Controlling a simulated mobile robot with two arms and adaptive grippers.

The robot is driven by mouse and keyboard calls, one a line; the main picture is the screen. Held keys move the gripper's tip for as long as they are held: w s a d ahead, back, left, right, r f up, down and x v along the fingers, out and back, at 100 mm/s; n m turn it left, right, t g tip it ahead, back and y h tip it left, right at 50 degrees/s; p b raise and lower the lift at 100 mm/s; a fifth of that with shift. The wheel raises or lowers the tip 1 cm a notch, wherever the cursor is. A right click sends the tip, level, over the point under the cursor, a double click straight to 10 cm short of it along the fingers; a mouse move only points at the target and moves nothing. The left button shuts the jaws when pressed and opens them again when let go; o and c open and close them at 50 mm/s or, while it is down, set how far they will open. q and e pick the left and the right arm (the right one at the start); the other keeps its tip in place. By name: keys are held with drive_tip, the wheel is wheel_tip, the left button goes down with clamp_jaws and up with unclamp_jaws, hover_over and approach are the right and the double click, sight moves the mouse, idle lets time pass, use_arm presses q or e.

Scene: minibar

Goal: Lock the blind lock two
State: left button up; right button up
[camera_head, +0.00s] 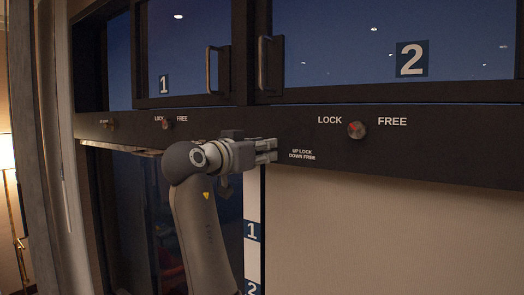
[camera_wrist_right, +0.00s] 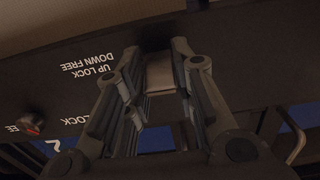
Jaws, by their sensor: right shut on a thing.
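My right gripper (camera_head: 266,150) is at the front of the dark panel (camera_head: 450,160), just left of the small "UP LOCK DOWN FREE" label (camera_head: 302,154). Its fingers hide most of what they hold in the head view. The label also shows upside down there, beside the fingers (camera_wrist_right: 90,65). My left gripper is not in view.
A LOCK/FREE knob (camera_head: 357,129) with a red mark sits right of the gripper; another (camera_head: 167,122) sits left. Glass doors numbered 1 (camera_head: 164,85) and 2 (camera_head: 412,58) have protruding handles (camera_head: 271,63) above. A beige blind (camera_head: 390,235) fills the lower right.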

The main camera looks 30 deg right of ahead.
drive_tip(key=shift+r+g+y, duration=0.35)
drive_tip(key=shift+g+y, duration=0.05)
drive_tip(key=shift+y, duration=0.4)
drive_tip(key=o, duration=1)
drive_tip(key=shift+a, duration=0.1)
drive_tip(key=v, duration=1.1)
drive_tip(key=shift+s+a, duration=0.2)
drive_tip(key=shift+a, duration=0.1)
